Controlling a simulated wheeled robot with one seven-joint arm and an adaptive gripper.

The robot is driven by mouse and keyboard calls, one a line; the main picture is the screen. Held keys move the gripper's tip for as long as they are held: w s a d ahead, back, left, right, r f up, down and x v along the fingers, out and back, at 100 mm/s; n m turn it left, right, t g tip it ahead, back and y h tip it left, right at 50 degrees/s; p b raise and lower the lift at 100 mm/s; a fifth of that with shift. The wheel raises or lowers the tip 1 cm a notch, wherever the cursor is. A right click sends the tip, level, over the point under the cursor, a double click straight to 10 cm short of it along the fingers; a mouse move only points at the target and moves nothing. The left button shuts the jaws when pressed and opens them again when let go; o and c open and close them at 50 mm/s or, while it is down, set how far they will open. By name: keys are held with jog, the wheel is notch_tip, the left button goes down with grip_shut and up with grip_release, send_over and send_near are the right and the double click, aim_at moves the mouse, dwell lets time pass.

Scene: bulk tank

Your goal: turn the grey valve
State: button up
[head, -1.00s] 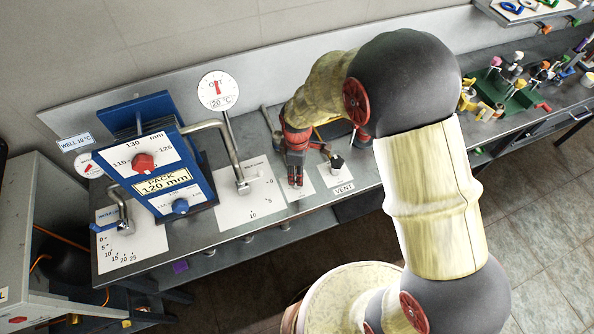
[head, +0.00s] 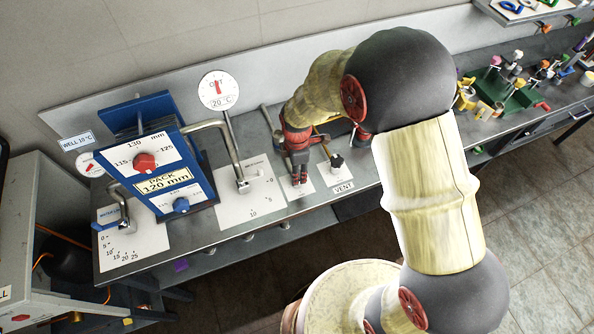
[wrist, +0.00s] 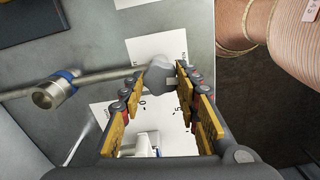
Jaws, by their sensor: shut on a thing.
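The grey valve (wrist: 158,78) shows in the wrist view as a rounded grey knob between my fingertips, above a white marked plate. My gripper (wrist: 162,82) is shut on it, with a yellow-padded finger on each side. In the head view my gripper (head: 299,179) points down onto a small white plate (head: 298,191) on the bench. There the fingers hide the valve, so its angle cannot be read.
Left of my gripper stand a bent steel pipe (head: 232,150), a round dial (head: 218,91) and a blue PACK unit (head: 167,181). A vent fitting (head: 337,162) is close on the right. Green trays with tools (head: 515,98) are farther right.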

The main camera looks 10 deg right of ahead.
jog(key=o, duration=1)
jog(key=shift+o, duration=0.7)
jog(key=shift+r, duration=0.15)
notch_tip(320, 180, up, 12)
